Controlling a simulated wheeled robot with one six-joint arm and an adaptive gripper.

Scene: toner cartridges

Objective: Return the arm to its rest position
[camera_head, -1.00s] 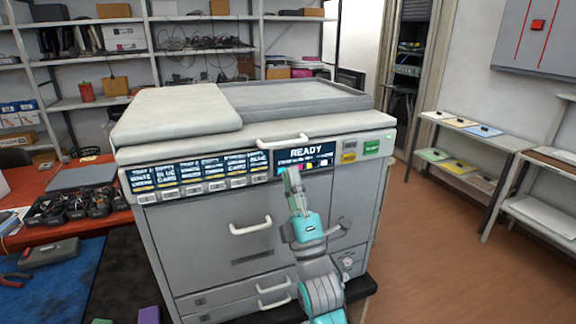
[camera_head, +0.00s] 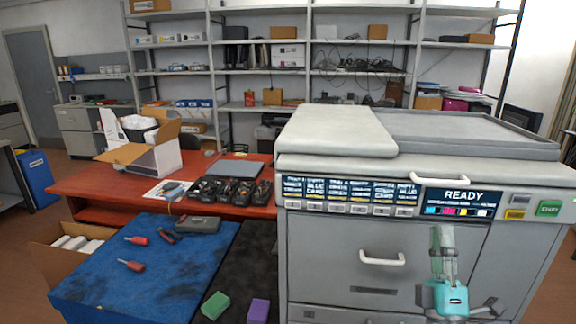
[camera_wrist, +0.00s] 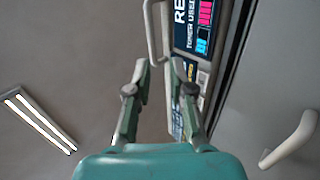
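My arm (camera_head: 445,298) stands in front of the grey printer (camera_head: 335,240), with its teal wrist low at the right of the head view. My gripper (camera_head: 442,238) points upward before the printer's front, just below the READY display (camera_head: 458,203). In the wrist view my gripper (camera_wrist: 160,75) has its two green fingers spread apart, with nothing between them. The printer's white handle (camera_wrist: 152,40) and the display (camera_wrist: 195,35) show beyond the fingertips. The lower arm is cut off by the picture edge.
A red table (camera_head: 100,187) with black cartridges (camera_head: 230,190) and an open cardboard box (camera_head: 150,155) is at the left. A blue mat (camera_head: 150,265) holds tools. A green block (camera_head: 215,305) and a purple block (camera_head: 258,311) lie near the printer's left side.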

